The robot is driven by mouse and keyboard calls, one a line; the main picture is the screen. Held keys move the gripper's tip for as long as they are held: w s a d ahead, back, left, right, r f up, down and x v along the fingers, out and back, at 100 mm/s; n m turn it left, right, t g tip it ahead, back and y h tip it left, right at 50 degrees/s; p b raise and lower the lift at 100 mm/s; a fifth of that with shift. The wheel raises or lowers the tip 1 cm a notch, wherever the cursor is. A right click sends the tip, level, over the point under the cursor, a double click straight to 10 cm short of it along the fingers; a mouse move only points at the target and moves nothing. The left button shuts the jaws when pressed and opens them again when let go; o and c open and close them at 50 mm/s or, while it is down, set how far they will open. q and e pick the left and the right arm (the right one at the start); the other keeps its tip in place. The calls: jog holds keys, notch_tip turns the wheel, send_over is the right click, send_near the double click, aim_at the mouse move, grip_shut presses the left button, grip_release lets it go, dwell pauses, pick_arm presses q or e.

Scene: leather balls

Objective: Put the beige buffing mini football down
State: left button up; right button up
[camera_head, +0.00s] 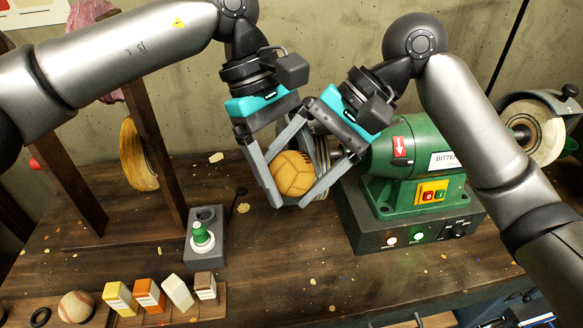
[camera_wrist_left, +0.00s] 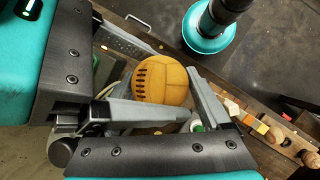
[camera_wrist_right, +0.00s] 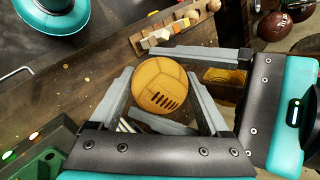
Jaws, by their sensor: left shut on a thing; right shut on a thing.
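The beige mini football (camera_head: 295,174), yellow-tan with panel seams, is held above the bench between both grippers in front of the grinder. My left gripper (camera_head: 275,197) is shut on it from the left. My right gripper (camera_head: 308,198) is shut on it from the right. In the left wrist view the ball (camera_wrist_left: 160,80) sits between the fingers with its dark lacing slots showing. In the right wrist view the ball (camera_wrist_right: 160,86) also sits between the fingers, slots at lower right. The finger contact points are partly hidden.
A green bench grinder (camera_head: 415,160) on a dark base stands right of the ball, with a pale wheel (camera_head: 535,130). A wooden frame (camera_head: 155,150) stands left. A grey holder with a green-topped bottle (camera_head: 201,235), several coloured blocks (camera_head: 150,294) and a baseball (camera_head: 76,306) are front left. The bench's front middle is clear.

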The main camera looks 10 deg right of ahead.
pick_arm(q)
jog(key=shift+w+d+r, duration=0.1)
jog(key=c, duration=0.7)
pick_arm(e)
jog(key=shift+s+a, duration=0.15)
pick_arm(q)
jog(key=shift+c, duration=0.2)
pick_arm(e)
jog(key=o, duration=0.8)
jog(key=shift+o, duration=0.7)
